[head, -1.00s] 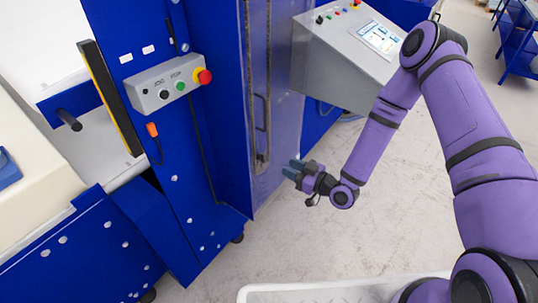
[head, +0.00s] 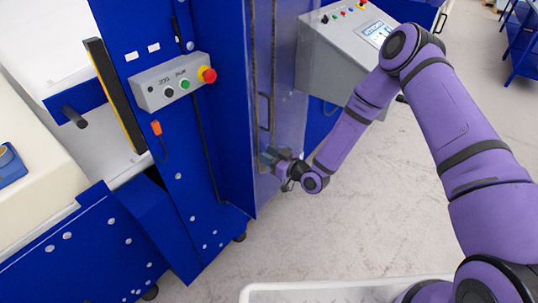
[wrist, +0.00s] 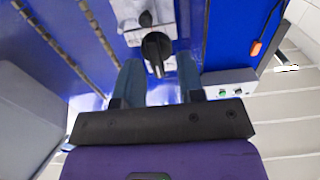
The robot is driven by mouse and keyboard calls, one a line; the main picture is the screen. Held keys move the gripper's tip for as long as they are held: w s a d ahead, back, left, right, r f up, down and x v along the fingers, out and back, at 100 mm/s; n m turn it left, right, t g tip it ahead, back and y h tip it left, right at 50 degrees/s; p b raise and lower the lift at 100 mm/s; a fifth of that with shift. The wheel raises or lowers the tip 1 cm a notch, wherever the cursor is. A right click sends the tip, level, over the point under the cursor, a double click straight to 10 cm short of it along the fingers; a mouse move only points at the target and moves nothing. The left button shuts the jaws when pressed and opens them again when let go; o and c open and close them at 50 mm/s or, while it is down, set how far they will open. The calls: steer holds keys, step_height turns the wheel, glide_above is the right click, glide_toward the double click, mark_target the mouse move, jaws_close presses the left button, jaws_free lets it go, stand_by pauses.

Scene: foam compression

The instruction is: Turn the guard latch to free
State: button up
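The guard latch shows in the wrist view as a grey plate (wrist: 133,38) with a dark knob or lever (wrist: 157,46) standing out from it. My gripper (wrist: 158,70) is open, with one blue-grey finger on each side below the lever in the picture. The lever's tip lies in line with the gap; I cannot tell whether any finger touches it. In the head view my gripper (head: 268,156) is at the lower part of the guard door (head: 290,90), below its long upright handle (head: 265,112). There the gripper hides the latch.
A grey button box (head: 172,84) with a red stop button is on the blue machine post at left. A grey control console (head: 345,48) stands behind my arm. A pale tray rim (head: 340,288) is at the bottom.

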steer(key=c, duration=0.6)
steer(key=shift+w+m, duration=0.1)
steer(key=shift+m, duration=0.2)
steer(key=m, duration=0.3)
steer(key=shift+w+d+f, duration=0.1)
steer(key=shift+w+d, duration=0.1)
steer(key=m, duration=0.4)
steer(key=shift+w+d+f, duration=0.1)
steer(key=shift+w+d, duration=0.1)
steer(key=shift+w, duration=0.05)
steer(key=m, duration=0.4)
steer(key=f+m, duration=0.1)
steer(key=m, duration=0.1)
steer(key=shift+w+d, duration=0.15)
steer(key=shift+w, duration=0.05)
steer(key=shift+f+m, duration=0.2)
steer(key=shift+m, duration=1.9)
